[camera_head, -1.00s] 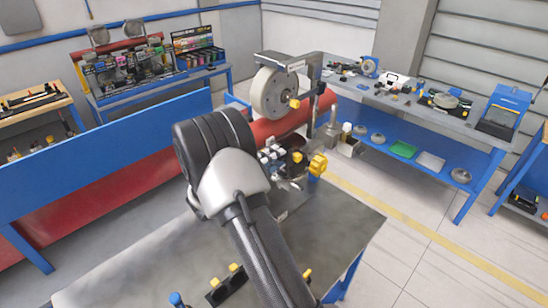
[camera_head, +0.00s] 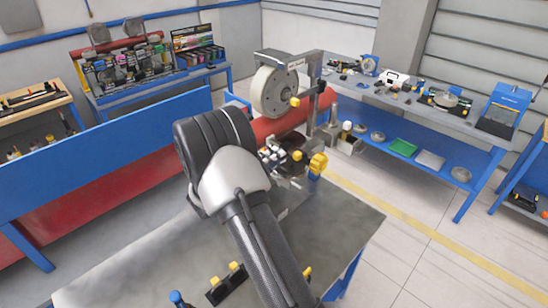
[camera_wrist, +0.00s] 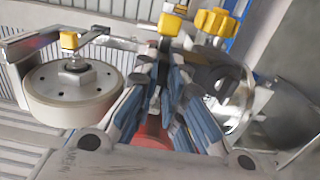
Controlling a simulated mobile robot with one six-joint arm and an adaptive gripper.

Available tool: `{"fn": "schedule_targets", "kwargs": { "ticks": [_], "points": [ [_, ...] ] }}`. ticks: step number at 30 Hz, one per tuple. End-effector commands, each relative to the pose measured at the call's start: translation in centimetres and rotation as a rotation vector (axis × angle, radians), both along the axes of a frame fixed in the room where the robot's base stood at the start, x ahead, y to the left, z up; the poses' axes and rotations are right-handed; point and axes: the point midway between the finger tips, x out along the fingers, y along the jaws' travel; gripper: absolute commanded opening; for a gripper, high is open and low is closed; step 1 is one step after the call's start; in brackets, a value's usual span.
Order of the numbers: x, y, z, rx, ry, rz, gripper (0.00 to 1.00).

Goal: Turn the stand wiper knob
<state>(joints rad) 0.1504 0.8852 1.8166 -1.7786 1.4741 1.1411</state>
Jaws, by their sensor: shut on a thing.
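A small yellow knob (camera_wrist: 172,25) stands at the top middle of the wrist view, at the tips of my gripper (camera_wrist: 165,58). The gripper's blue-grey fingers are closed in around it, and its lower part is hidden by them. In the head view the small yellow knob (camera_head: 297,156) shows beyond my wrist, which hides part of the gripper (camera_head: 282,165). A larger lobed yellow knob (camera_head: 318,163) stands just to the right; it also shows in the wrist view (camera_wrist: 213,21). I cannot tell any turn of the held knob.
A grey wheel (camera_head: 275,92) with a yellow hub knob (camera_head: 294,102) hangs on a metal stand behind; it is close on the left in the wrist view (camera_wrist: 72,95).

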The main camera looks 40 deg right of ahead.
Motion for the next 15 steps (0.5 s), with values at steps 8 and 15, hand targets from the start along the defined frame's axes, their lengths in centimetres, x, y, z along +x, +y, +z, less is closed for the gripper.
{"fn": "schedule_targets", "kwargs": {
  "ticks": [8,15],
  "points": [
    [0.00,0.01,-0.09,-0.004,0.046,0.000,0.00],
    [0.01,0.00,-0.15,-0.015,0.189,0.000,0.00]
  ]
}}
